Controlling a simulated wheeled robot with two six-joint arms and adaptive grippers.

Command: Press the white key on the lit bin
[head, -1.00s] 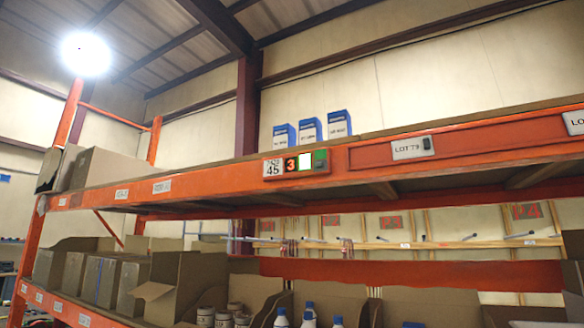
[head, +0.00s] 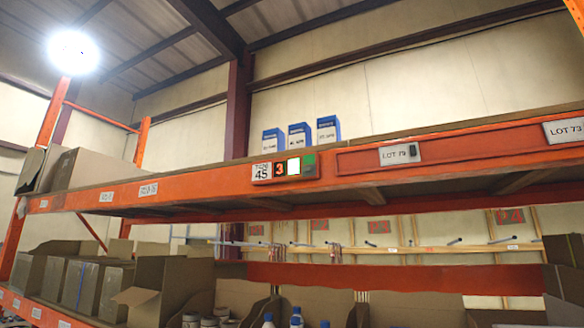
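A small pick module (head: 284,168) is fixed to the orange front beam of the upper shelf, near the middle of the head view. It has a label reading 45, a dark display with a red 3, a bright white lit key (head: 294,167) and a green part at its right end. Several blue-and-white boxes (head: 299,138) stand on the shelf above it. Neither of my grippers shows in the head view.
The orange upper beam (head: 220,181) spans the view, with a LOT 73 plate (head: 400,154) to the right. Brown cartons (head: 95,168) sit at its left end. The lower shelf holds open cardboard bins (head: 170,285) and bottles with blue caps (head: 296,318).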

